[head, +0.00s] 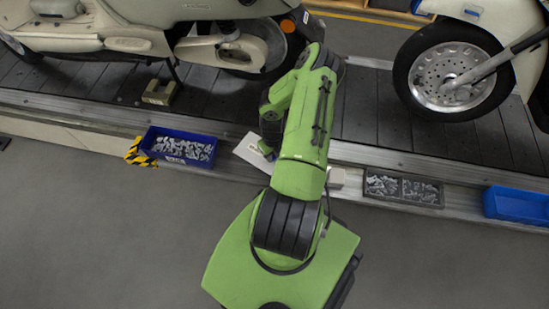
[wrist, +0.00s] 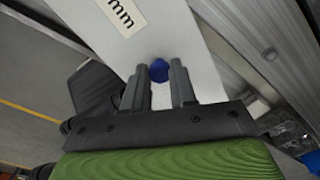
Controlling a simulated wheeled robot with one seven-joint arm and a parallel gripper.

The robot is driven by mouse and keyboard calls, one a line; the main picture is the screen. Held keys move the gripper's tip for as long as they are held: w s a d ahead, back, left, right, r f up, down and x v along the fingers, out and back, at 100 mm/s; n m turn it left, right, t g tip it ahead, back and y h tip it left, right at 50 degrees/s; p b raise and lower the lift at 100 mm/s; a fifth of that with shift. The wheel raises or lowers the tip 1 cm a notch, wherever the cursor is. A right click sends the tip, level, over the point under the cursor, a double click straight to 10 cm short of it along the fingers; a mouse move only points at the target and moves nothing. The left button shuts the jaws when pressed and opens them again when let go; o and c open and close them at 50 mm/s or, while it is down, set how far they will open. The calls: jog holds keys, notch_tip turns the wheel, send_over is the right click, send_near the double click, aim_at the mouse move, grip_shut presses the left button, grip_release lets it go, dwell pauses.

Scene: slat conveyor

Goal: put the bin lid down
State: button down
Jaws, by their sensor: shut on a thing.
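The bin lid is a flat white panel with a printed label and a blue knob. In the head view the lid (head: 246,151) lies just left of my arm, over the ledge along the conveyor's near side. In the wrist view the lid (wrist: 170,35) stretches away from my gripper (wrist: 160,80), whose two fingers are shut on the blue knob (wrist: 159,69). My arm hides the lid's right part and most of the gripper in the head view. I cannot tell whether the lid touches the ledge.
A blue bin of metal parts (head: 181,160) stands left on the ledge. A small pale box (head: 336,177), a dark divided tray (head: 403,204) and another blue bin (head: 517,206) stand right. Scooters stand on the slat conveyor (head: 372,115) behind. The floor in front is clear.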

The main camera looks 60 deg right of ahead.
jog(key=shift+f, duration=0.65)
jog(key=shift+f, duration=0.1)
jog(key=shift+f, duration=0.4)
jog(key=c, duration=0.9)
grip_release()
